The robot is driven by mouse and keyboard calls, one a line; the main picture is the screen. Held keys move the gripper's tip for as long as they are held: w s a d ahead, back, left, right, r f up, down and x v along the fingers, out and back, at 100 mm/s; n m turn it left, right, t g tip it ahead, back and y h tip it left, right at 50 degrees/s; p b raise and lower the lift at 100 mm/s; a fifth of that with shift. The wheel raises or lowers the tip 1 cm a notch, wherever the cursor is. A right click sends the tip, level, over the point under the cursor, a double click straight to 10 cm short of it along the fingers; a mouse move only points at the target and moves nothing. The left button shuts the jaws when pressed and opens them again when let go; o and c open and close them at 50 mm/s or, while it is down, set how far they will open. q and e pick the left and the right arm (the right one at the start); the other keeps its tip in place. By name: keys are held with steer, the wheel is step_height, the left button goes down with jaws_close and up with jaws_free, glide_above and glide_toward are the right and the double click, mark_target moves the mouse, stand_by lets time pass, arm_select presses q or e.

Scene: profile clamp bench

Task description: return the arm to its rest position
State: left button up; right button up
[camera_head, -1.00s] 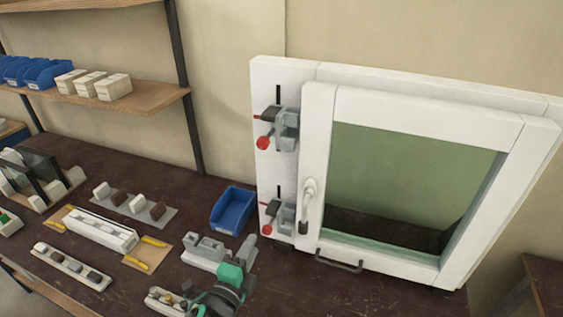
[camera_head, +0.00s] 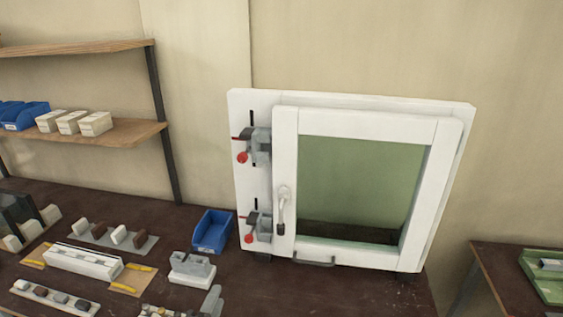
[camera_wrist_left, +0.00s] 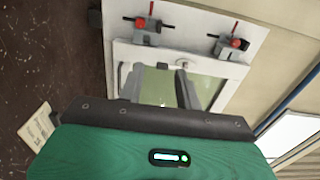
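My left gripper (camera_head: 212,302) shows only as a grey piece at the bottom edge of the head view; the rest of that arm is out of the picture. In the left wrist view, its two grey fingers (camera_wrist_left: 162,80) stand apart beyond the green wrist housing, with nothing between them. The white window frame (camera_head: 368,121) stands upright on the bench, behind and to the right of the gripper. Its upper clamp (camera_head: 261,146) and lower clamp (camera_head: 262,225), both with red knobs, sit on its left side. My right gripper is in neither view.
A grey fixture block (camera_head: 191,267) on a white base stands close to the left gripper. A blue bin (camera_head: 211,231) sits behind it. Trays of parts fill the bench's left side. Another table with a green tray (camera_head: 543,277) is at the far right.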

arm_select(q)
steer(key=s+a+f+n+g+y, duration=0.4)
steer(key=s+a+f+n+g, duration=0.35)
steer(key=s+f+n, duration=0.35)
steer(key=s+f+n+g, duration=0.2)
steer(key=s+n+g, duration=0.5)
steer(key=s, duration=0.5)
step_height(320, 180, down, 31)
steer(key=s+a+f+g, duration=0.1)
steer(key=s+a+f, duration=0.1)
steer(key=s+f, duration=0.8)
steer(key=s+a+f+g, duration=0.1)
steer(key=s+a+f, duration=0.1)
steer(key=s+f, duration=0.7)
steer(key=shift+s+f+h, duration=0.3)
steer(key=shift+s+f, duration=0.1)
steer(key=shift+s, duration=0.1)
